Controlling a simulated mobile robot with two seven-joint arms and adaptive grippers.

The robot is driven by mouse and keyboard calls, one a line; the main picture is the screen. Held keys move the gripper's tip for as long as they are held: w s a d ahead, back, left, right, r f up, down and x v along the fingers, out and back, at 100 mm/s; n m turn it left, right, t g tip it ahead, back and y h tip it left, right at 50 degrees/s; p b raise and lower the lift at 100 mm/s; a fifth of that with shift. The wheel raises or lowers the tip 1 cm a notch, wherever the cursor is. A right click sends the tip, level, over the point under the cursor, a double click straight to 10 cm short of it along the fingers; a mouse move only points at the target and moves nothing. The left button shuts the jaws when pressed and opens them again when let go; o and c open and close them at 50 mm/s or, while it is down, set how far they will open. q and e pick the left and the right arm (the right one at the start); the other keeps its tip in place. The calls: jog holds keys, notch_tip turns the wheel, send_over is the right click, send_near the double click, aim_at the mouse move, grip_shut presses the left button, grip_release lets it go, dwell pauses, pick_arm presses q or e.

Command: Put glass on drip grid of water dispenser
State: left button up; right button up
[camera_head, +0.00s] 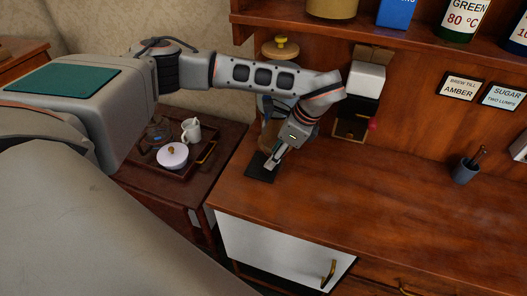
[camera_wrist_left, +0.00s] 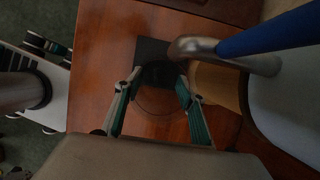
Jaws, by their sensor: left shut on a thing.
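My left gripper (camera_head: 272,161) reaches down over the drip grid (camera_head: 260,173), a flat dark square on the wooden counter. In the left wrist view its fingers (camera_wrist_left: 155,88) are shut around a clear glass (camera_wrist_left: 158,103), of which only a faint round outline shows. The drip grid (camera_wrist_left: 150,48) lies beneath and just ahead of the glass, and I cannot tell whether they touch. The water dispenser (camera_head: 281,50) stands behind my arm, mostly hidden. In the wrist view its metal spout (camera_wrist_left: 198,46) with a blue handle (camera_wrist_left: 275,35) is close to the right finger. My right gripper is out of view.
A dark side table to the left holds a tray (camera_head: 205,152) with a white lidded pot (camera_head: 172,155) and a white jug (camera_head: 191,130). A grey-and-black machine (camera_head: 365,80) is mounted right of the dispenser. A dark cup (camera_head: 465,171) stands far right. The front counter is clear.

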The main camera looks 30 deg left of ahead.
pick_arm(q)
jog(key=shift+s+a, duration=0.15)
jog(key=shift+a, duration=0.35)
jog(key=a, duration=0.1)
jog(key=a+p, duration=0.1)
jog(key=shift+s+a+r, duration=0.1)
jog(key=shift+s+a, duration=0.2)
jog(key=shift+f, duration=0.85)
jog(key=shift+d, duration=0.15)
jog(key=shift+f, duration=0.2)
jog(key=o, duration=1.3)
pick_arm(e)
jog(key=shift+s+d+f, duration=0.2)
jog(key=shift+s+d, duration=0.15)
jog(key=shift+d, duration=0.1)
